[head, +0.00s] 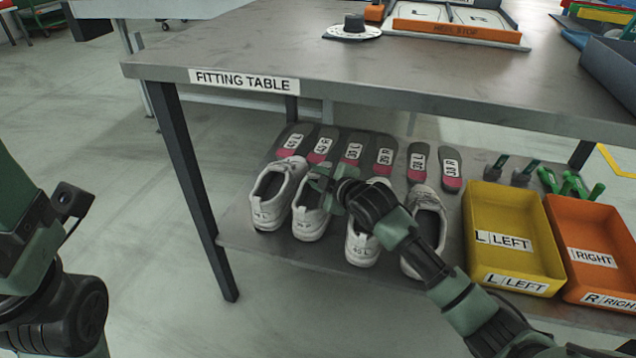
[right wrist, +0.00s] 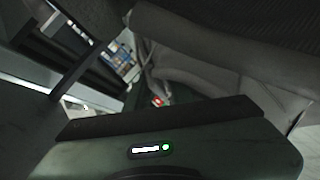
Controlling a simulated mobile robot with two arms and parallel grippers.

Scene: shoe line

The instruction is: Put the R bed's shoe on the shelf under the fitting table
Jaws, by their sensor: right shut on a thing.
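A row of white shoes stands on the shelf under the fitting table (head: 240,100). My right gripper (head: 327,187) is shut on the second shoe from the left (head: 309,222), at its upper part. This shoe is upright at the shelf, beside the leftmost shoe (head: 269,207); I cannot tell whether its sole touches the shelf (head: 290,257). In the right wrist view a pale grey shoe surface (right wrist: 215,75) is close to the green finger. The R bed (head: 480,19) on the table top looks empty. My left arm shows at the left edge, but its gripper is out of view.
My right forearm partly hides the third shoe (head: 361,248) and the rightmost shoe (head: 427,215). Labelled insoles (head: 322,147) lie behind the shoes. A yellow LEFT bin (head: 498,213) and an orange RIGHT bin (head: 590,222) stand at the right. A table leg (head: 195,190) bounds the left.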

